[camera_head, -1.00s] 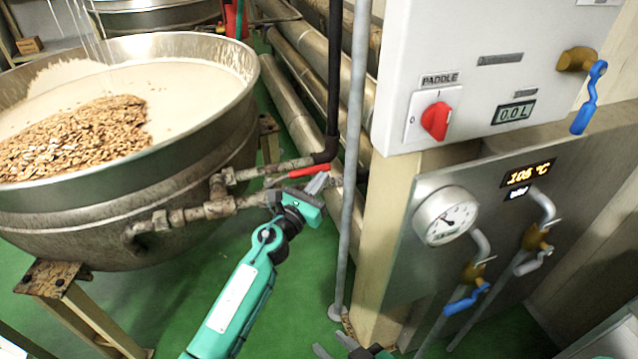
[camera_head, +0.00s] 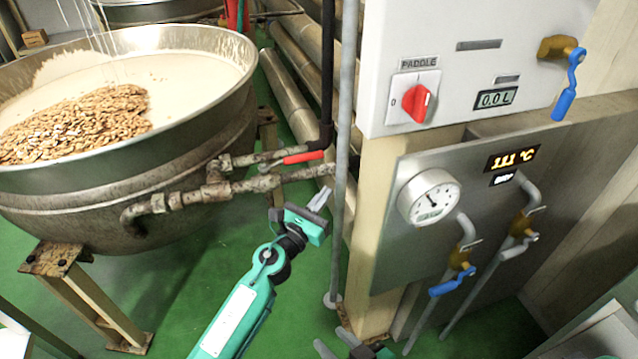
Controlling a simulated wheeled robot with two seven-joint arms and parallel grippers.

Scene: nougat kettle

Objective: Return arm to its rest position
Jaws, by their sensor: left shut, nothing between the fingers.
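My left gripper (camera_head: 319,199) is shut and empty. My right gripper (camera_head: 336,343) shows only partly at the bottom edge, near the foot of the post. Its two fingers are spread apart with nothing seen between them; the rest is out of frame.
The steel kettle (camera_head: 190,115) with nuts (camera_head: 75,125) stands at left on a rusty frame. A vertical grey post (camera_head: 343,120) stands close to both grippers. At right are the paddle switch (camera_head: 418,102), gauge (camera_head: 429,198) and a display (camera_head: 512,158) reading 111 °C. Green floor lies below.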

